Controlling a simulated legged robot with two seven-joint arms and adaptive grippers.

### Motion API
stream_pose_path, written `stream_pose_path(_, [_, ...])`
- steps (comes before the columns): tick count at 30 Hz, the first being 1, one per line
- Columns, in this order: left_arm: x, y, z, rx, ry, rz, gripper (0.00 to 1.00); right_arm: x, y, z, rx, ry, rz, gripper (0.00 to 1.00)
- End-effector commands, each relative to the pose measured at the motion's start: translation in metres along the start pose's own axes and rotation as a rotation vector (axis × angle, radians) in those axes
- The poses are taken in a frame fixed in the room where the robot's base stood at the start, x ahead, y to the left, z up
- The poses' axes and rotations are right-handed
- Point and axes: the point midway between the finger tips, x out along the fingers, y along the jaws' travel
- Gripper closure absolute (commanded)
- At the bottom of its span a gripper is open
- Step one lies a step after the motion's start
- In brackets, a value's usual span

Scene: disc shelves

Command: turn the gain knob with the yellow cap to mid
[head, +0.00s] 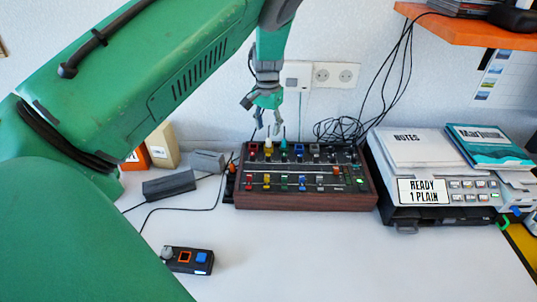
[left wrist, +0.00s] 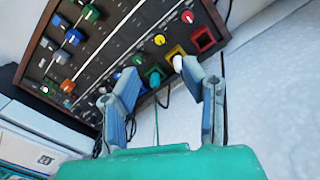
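A mixer console (head: 305,199) with a wooden front stands on the white table against the wall. Its knobs and switches have coloured caps. A yellow-capped knob (left wrist: 160,39) shows in the left wrist view, between a red one and a green one. A yellow-framed control with a white top (left wrist: 178,62) is close to my right-hand fingertip in that view; I cannot tell if they touch. My left gripper (head: 267,128) points down just above the console's back row. In the left wrist view its fingers (left wrist: 160,72) are apart, with nothing clamped. My right gripper is out of view.
A machine with a "READY 1 PLAIN" display (head: 424,190) and notebooks on top stands right of the console. A small control box (head: 188,260) lies front left. Cables (head: 345,128) run behind the console. An orange shelf (head: 470,31) hangs upper right.

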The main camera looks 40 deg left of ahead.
Motion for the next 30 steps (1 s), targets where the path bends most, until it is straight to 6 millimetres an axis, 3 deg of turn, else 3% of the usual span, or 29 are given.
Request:
stream_pose_path(9, [0.070,0.000,0.001,0.000,-0.003,-0.002,0.62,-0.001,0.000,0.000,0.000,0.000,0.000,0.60])
stream_pose_path(15, [0.099,0.000,0.000,0.000,-0.001,-0.002,0.62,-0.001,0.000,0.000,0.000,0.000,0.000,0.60])
stream_pose_path(21, [0.110,0.000,0.000,0.000,0.001,-0.001,0.62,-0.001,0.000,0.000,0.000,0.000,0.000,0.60])
stream_pose_path(29, [0.111,0.000,0.000,-0.001,0.001,-0.001,0.62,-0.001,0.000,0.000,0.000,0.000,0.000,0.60])
stream_pose_path(30, [0.111,0.000,0.000,-0.001,0.001,-0.001,0.76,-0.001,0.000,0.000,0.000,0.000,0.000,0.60])
